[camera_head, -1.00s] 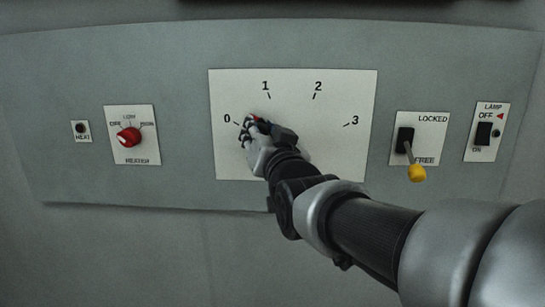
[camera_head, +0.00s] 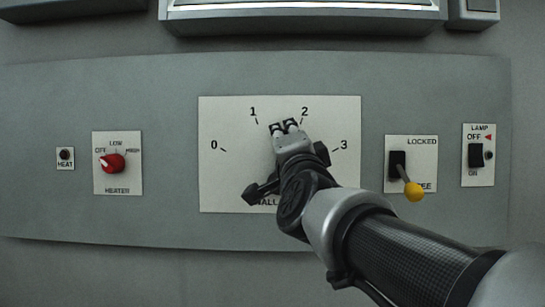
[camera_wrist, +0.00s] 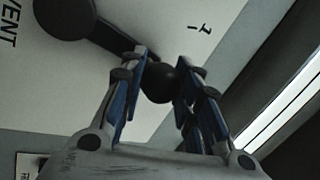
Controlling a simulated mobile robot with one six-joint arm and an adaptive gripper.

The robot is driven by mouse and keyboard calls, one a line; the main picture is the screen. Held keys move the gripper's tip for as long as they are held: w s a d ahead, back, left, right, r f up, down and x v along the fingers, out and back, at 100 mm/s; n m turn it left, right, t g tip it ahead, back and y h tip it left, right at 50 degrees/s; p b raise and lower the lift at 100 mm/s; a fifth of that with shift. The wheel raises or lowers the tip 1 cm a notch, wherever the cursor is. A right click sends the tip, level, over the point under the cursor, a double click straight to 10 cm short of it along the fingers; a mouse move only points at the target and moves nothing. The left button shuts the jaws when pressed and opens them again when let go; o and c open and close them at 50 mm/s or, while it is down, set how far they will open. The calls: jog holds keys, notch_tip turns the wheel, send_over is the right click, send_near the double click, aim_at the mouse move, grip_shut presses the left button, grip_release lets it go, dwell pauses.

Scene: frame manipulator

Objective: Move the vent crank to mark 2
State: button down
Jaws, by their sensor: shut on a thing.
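The vent crank shows in the wrist view as a black arm (camera_wrist: 112,38) running from a round hub (camera_wrist: 65,15) to a round black knob (camera_wrist: 160,84). My gripper (camera_wrist: 161,66) is shut on this knob, with a finger on each side. In the head view my gripper (camera_head: 285,127) is over the white dial plate (camera_head: 225,185), between marks 1 and 2 and nearer to mark 2 (camera_head: 304,111). My gripper and arm hide the crank there. Mark 1 (camera_head: 253,111) is up and left of the gripper. Marks 0 (camera_head: 214,145) and 3 (camera_head: 344,145) are visible at the sides.
Left of the dial are a red heater knob (camera_head: 112,163) and a small heat indicator (camera_head: 65,154). To the right are a yellow-tipped lever (camera_head: 413,191), tilted down toward FREE, and a lamp switch (camera_head: 475,155). My forearm passes below the lever. A bright-edged housing (camera_head: 305,15) is above the panel.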

jog(key=shift+d+f+m+h+b, duration=0.2)
jog(key=shift+d+m+h+b, duration=0.6)
jog(key=shift+m, duration=0.7)
jog(key=shift+d, duration=0.1)
jog(key=c, duration=1.2)
grip_release()
jog(key=shift+o, duration=0.2)
jog(key=v, duration=1.2)
jog(key=shift+f, duration=0.2)
